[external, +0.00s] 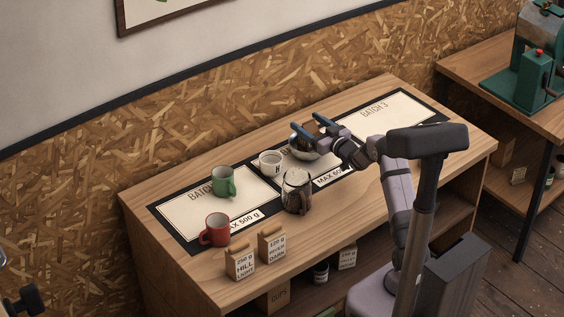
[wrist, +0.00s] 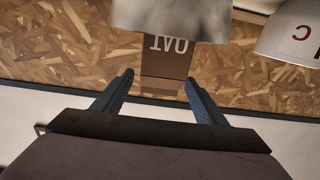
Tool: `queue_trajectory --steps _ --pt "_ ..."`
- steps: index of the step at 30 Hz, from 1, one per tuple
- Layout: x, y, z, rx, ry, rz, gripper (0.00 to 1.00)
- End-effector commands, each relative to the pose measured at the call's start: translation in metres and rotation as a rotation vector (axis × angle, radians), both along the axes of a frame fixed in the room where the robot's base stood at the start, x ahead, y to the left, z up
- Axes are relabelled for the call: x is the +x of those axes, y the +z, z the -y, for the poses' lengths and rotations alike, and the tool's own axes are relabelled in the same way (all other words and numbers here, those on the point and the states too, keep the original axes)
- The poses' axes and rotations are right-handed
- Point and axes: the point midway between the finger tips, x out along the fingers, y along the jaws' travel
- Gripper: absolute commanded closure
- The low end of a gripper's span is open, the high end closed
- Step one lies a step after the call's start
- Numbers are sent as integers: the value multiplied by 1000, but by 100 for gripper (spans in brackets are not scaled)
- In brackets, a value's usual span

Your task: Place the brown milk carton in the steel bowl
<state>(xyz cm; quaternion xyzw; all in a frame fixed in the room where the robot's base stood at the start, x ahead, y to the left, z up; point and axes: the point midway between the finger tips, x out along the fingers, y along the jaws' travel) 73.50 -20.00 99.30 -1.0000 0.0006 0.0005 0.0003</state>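The brown milk carton (wrist: 166,62) shows upside down in the wrist view, with white lettering on its face. Its lower part is hidden by the steel bowl (wrist: 170,18), so whether it stands inside or behind the bowl cannot be told from this view. In the external view the steel bowl (external: 302,149) sits on the middle mat, and a brown patch of the carton (external: 312,127) shows above its rim between the blue fingers. My gripper (wrist: 158,78) is open, its fingers spread about the carton's width, with a gap at the left finger. It also shows over the bowl in the external view (external: 312,125).
A white mug (external: 271,163) stands just left of the bowl, and a dark glass pot (external: 297,190) in front. A green mug (external: 223,182), a red mug (external: 216,230) and two tan bags (external: 241,262) are at left. The right mat (external: 385,112) is clear.

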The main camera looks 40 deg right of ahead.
Motion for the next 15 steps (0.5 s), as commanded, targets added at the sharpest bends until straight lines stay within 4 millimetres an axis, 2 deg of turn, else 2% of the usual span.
queue_trajectory --steps 15 --pt "0 0 0 0 0 0 35"
